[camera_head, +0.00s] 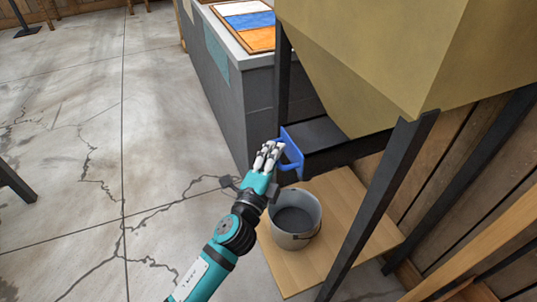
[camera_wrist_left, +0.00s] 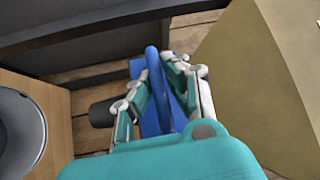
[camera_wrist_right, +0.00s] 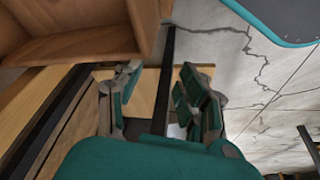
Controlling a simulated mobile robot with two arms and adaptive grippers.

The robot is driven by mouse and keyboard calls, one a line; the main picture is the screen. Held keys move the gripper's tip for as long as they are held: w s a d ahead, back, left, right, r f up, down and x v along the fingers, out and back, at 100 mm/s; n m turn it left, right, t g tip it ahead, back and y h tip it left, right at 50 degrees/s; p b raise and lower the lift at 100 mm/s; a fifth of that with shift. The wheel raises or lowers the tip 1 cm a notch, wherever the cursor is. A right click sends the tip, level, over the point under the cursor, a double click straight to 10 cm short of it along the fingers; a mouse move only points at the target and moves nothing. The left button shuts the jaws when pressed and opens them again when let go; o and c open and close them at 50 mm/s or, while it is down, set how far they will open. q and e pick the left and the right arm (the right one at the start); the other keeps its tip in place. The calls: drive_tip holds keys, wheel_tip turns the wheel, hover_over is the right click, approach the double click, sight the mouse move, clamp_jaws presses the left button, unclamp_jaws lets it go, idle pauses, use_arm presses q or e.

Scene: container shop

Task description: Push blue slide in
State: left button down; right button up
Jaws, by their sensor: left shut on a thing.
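The blue slide (camera_head: 291,152) is a blue plate with a loop handle at the end of a dark chute under a tan hopper. My left gripper (camera_head: 270,153) is at its handle. In the left wrist view the two fingers of my left gripper (camera_wrist_left: 160,75) are closed around the blue handle (camera_wrist_left: 153,62), with the blue plate (camera_wrist_left: 150,118) beyond. My right gripper (camera_wrist_right: 155,85) shows only in its own wrist view. Its fingers are apart, with nothing between them in its grasp.
The tan hopper (camera_head: 370,50) stands on dark legs (camera_head: 385,190). A grey bucket (camera_head: 295,222) stands on a wooden board (camera_head: 345,215) below the chute. A grey counter (camera_head: 225,90) is behind. Open concrete floor (camera_head: 70,140) lies to the left.

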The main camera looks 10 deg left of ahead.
use_arm(q)
drive_tip(key=c, duration=1.3)
unclamp_jaws()
drive_tip(key=shift+w+d+f, duration=0.1)
drive_tip(key=shift+d+f, duration=0.15)
drive_tip(key=shift+c, duration=0.2)
drive_tip(key=shift+r, duration=0.1)
drive_tip(key=shift+a, duration=0.1)
drive_tip(key=v, duration=1.2)
drive_tip(key=shift+r, duration=0.1)
